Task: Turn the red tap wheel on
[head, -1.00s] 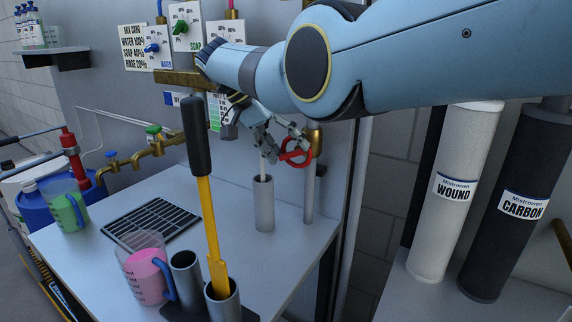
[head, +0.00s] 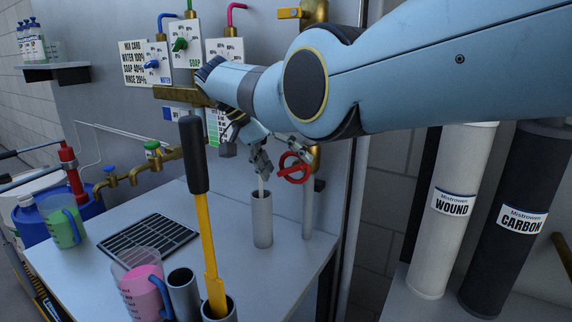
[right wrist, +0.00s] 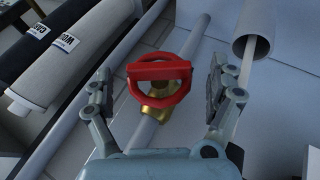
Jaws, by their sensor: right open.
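The red tap wheel (head: 292,171) sits on a brass valve (head: 315,158) on an upright pipe at the right end of the bench. In the right wrist view the wheel (right wrist: 158,72) is a red ring with a wide bar across it, in front of its brass body (right wrist: 158,103). My right gripper (head: 283,161) is at the wheel, its fingers partly hidden by my own arm in the head view. In the right wrist view it is open, one finger on each side of the wheel, with a visible gap on both sides. My left gripper is not in view.
A grey tube holder with a thin rod (head: 262,222) stands just left of the wheel. A yellow tool with a black handle (head: 210,240) stands nearer. A pink jug (head: 140,290) and drain grid (head: 148,238) are on the bench. WOUND (head: 452,215) and CARBON (head: 515,220) cylinders stand at right.

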